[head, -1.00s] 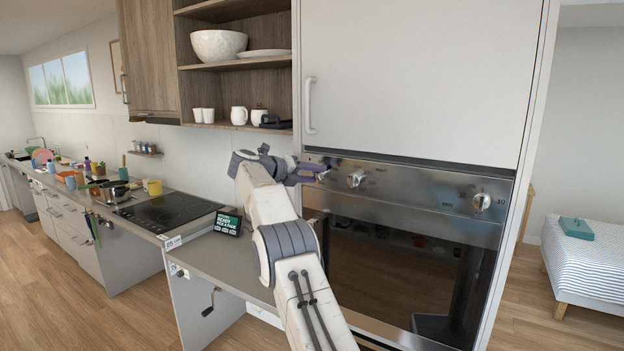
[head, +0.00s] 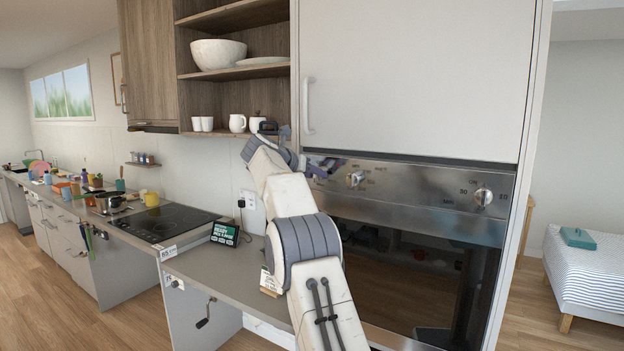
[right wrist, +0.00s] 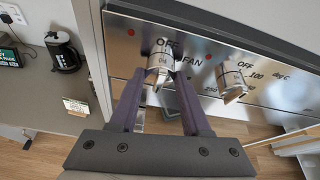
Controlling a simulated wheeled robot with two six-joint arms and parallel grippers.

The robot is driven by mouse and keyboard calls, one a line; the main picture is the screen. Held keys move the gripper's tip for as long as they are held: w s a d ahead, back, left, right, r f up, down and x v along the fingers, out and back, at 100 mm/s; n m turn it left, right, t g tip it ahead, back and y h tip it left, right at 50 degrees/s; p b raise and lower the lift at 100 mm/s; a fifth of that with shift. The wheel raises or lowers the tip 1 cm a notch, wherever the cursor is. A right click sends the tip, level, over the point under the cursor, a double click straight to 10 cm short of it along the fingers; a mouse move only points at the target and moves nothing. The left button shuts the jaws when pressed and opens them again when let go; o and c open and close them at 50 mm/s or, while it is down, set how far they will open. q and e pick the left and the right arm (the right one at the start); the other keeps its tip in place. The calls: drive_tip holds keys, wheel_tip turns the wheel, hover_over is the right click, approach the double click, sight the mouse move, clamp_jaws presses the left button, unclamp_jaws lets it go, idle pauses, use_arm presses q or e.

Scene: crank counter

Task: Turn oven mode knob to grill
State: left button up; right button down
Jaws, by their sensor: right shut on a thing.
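The oven's mode knob (right wrist: 159,62) is a silver dial on the left of the steel oven panel. In the right wrist view it sits between the fingertips of my right gripper (right wrist: 158,78), which is shut on it. "OFF" is printed above it and "FAN" to its right; a grill mark is not readable. Which mark the knob points at I cannot tell. In the head view my right gripper (head: 324,166) is at the panel's left end and mostly hides this knob. My left gripper is not in view.
A second knob, with temperature marks, sits close to the right in the right wrist view (right wrist: 232,82) and in the head view (head: 355,179). A third knob (head: 482,197) is at the panel's right end. A small dark display (head: 225,232) stands on the counter (head: 208,272) to the left.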

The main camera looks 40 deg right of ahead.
drive_tip(key=shift+s+d+f, duration=0.1)
drive_tip(key=shift+f, duration=0.1)
idle(0.3)
drive_tip(key=shift+c, duration=1.8)
unclamp_jaws()
drive_tip(key=shift+r, duration=0.1)
drive_tip(key=b+v, duration=0.3)
drive_tip(key=v, duration=0.7)
drive_tip(key=shift+a, duration=0.25)
drive_tip(key=shift+r, duration=0.2)
